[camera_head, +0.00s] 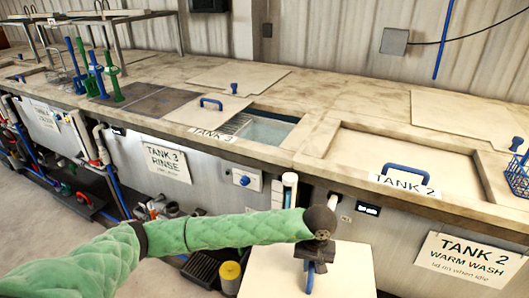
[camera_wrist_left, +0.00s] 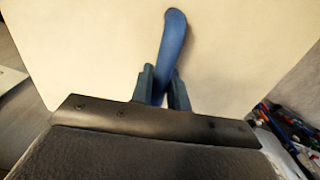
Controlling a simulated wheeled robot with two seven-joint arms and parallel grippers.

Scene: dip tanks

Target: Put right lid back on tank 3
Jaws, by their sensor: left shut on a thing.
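Tank 3 (camera_head: 243,113) is in the bench at the centre of the head view. Its right part is open and shows water (camera_head: 265,131) and a grating. A cream lid with a blue handle (camera_head: 211,102) covers the part to the left. Another cream lid (camera_head: 345,272) is at the bottom of the head view, in front of the bench. My left gripper (camera_head: 310,266) is shut on this lid's blue handle (camera_wrist_left: 172,45); the wrist view shows the fingers on both sides of it. The lid's lower part is cut off. My right gripper is not in view.
Tank 2 (camera_head: 345,143) to the right has a lid with a blue handle. A blue basket (camera_head: 517,180) stands at the right edge. Blue and green tools (camera_head: 105,75) stand at the left. Pipes and a yellow container (camera_head: 230,272) are below the bench.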

